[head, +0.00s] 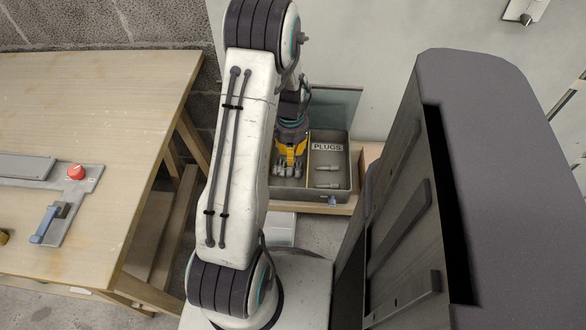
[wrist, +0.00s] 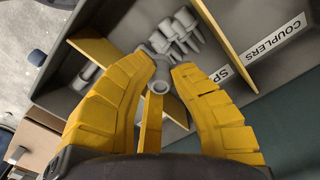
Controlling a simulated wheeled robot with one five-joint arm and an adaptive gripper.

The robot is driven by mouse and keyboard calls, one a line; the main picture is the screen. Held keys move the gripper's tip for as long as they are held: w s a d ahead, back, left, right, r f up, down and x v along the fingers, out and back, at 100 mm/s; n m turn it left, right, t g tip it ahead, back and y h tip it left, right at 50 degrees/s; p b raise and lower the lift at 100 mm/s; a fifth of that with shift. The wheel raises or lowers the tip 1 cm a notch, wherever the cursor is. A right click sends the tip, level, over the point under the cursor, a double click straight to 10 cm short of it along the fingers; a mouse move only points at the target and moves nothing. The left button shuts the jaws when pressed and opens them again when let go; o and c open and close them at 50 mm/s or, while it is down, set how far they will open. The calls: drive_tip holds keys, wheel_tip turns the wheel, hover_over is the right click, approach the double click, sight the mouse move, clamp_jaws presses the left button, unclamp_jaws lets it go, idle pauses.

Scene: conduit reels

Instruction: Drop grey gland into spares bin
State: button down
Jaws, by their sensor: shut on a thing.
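My gripper (wrist: 160,76) has yellow fingers shut on the grey gland (wrist: 157,87), a small ring-ended piece between the fingertips. In the wrist view they are over the compartmented grey bin (wrist: 118,22). A label starting "SP" (wrist: 222,74), partly hidden by the right finger, marks the compartment beneath the gripper. Several grey fittings (wrist: 181,27) lie in that compartment, just beyond the fingertips. In the head view my gripper (head: 289,163) is over the bin, left of the PLUGS compartment (head: 327,166); the held gland cannot be told from the fittings there.
A COUPLERS label (wrist: 272,40) marks another compartment, beyond a thin yellow divider (wrist: 227,48). A wooden workbench (head: 110,95) with a red button (head: 76,172) stands at left. A tall dark grey cabinet (head: 490,130) stands close at right. The wall is behind the bin.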

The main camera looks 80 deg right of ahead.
drive_tip(key=c, duration=1.1)
unclamp_jaws()
drive_tip(key=shift+c, duration=0.2)
drive_tip(key=shift+r, duration=0.1)
drive_tip(key=shift+r, duration=3.65)
